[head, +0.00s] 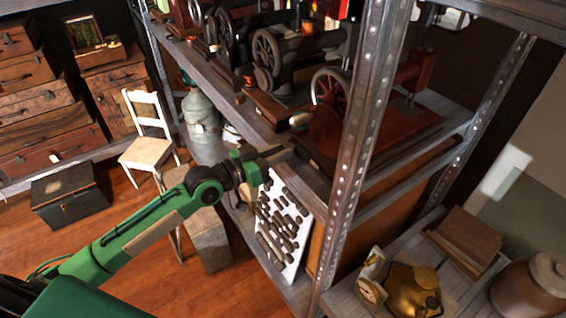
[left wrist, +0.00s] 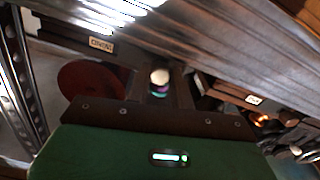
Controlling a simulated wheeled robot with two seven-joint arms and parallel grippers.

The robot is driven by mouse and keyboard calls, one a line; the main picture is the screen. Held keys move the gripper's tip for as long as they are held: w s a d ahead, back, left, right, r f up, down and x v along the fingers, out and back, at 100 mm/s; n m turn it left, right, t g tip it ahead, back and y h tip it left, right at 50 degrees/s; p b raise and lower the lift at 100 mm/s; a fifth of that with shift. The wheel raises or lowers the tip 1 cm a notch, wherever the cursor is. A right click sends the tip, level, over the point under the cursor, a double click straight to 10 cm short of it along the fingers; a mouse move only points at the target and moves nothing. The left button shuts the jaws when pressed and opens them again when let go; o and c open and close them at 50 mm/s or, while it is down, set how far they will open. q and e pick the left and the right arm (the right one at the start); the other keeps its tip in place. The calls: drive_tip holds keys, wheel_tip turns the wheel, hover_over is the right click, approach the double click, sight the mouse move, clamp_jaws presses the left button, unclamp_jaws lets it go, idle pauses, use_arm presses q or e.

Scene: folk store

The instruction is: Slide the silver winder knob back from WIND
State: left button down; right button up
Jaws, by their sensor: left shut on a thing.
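My left gripper (head: 283,156) reaches in from the left to the front edge of the shelf, at the dark red sewing machine (head: 325,135) with a red spoked wheel (head: 330,88). In the left wrist view, its fingers (left wrist: 161,88) are closed around a small pale silver knob (left wrist: 160,76). The fingers hide much of what lies below the knob. A small pale label (left wrist: 101,44) lies left of the fingers and another (left wrist: 254,99) lies to the right; I cannot read WIND on either. My right gripper is in neither view.
A metal shelf post (head: 362,140) stands just right of the gripper. Black sewing machines (head: 268,65) line the shelf behind. A brass pot (head: 412,290) sits on the lower right table.

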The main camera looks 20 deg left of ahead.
use_arm(q)
drive_tip(key=shift+r, duration=0.1)
drive_tip(key=c, duration=1.3)
unclamp_jaws()
drive_tip(key=shift+w+a, duration=0.15)
drive_tip(key=shift+a, duration=0.05)
drive_tip(key=shift+o, duration=0.3)
drive_tip(key=b+v, duration=0.5)
drive_tip(key=v, duration=0.8)
drive_tip(key=shift+s+a, duration=0.25)
drive_tip(key=shift+a, duration=0.05)
